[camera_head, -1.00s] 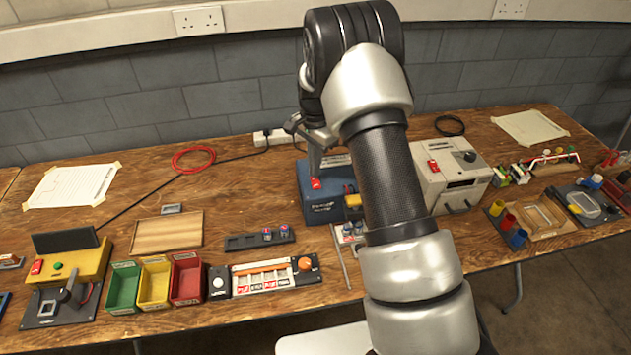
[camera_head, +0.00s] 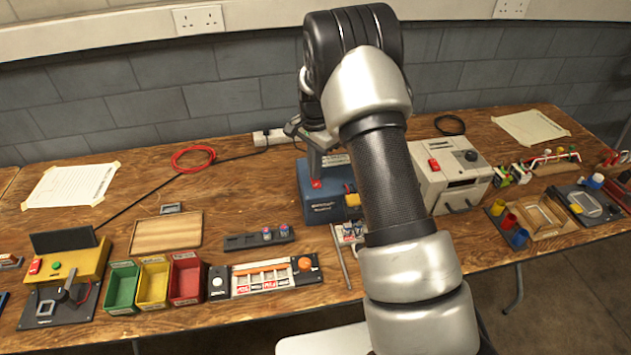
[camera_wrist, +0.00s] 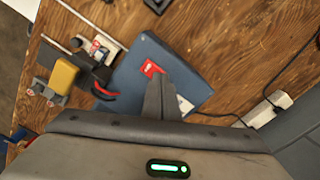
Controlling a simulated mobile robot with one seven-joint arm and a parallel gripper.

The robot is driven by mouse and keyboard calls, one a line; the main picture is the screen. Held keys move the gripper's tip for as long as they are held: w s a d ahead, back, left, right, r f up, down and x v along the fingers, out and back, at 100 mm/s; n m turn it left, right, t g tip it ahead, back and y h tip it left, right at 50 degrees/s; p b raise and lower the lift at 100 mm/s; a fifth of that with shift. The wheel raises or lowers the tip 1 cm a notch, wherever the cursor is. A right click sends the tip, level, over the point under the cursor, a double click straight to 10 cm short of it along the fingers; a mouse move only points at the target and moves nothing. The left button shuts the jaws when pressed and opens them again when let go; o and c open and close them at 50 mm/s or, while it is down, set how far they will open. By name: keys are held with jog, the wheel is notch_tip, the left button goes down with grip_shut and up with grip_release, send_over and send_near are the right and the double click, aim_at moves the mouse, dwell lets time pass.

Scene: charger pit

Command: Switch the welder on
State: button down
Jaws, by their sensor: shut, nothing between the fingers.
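The welder, a dark blue box (camera_head: 318,205), stands on the bench behind my arm. It also shows in the wrist view (camera_wrist: 135,75). A red switch (camera_wrist: 152,68) with a white mark sits on its top. The switch shows only as a small red patch (camera_head: 316,184) in the head view. My gripper (camera_wrist: 163,80) is shut and empty, pointing down with its tips right at the switch's edge. I cannot tell whether they touch it, or which way the switch is set. My arm hides the welder's right side in the head view.
A yellow block (camera_wrist: 63,76) and clamp-like parts (camera_wrist: 98,50) sit close beside the blue box. A grey-white machine (camera_head: 449,172) with its own red switch stands to the right. A power strip (camera_head: 270,137) and cable lie behind. Coloured bins (camera_head: 186,280) stand front left.

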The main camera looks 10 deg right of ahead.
jog(key=shift+f, duration=0.25)
jog(key=shift+s, duration=0.1)
notch_tip(320, 180, up, 7)
jog(key=p, duration=0.4)
dwell(0.4)
jog(key=shift+r, duration=0.1)
jog(key=s+r+n+t+p, duration=0.1)
jog(key=s+r+n, duration=0.1)
jog(key=s+r, duration=0.45)
jog(key=s+r+n+t, duration=0.1)
jog(key=s+r+n, duration=0.15)
jog(key=r, duration=0.65)
jog(key=s+r+n+t+p, duration=0.1)
jog(key=s+r, duration=0.4)
jog(key=r, duration=0.3)
jog(key=s+r+n+t, duration=0.1)
jog(key=s+r+n, duration=0.1)
jog(key=s, duration=0.8)
jog(key=s+r+n+t+p, duration=0.1)
jog(key=s+n, duration=0.3)
jog(key=s, duration=0.5)
jog(key=shift+s+r+t, duration=0.3)
jog(key=shift+s+r, duration=0.1)
jog(key=shift+r, duration=0.2)
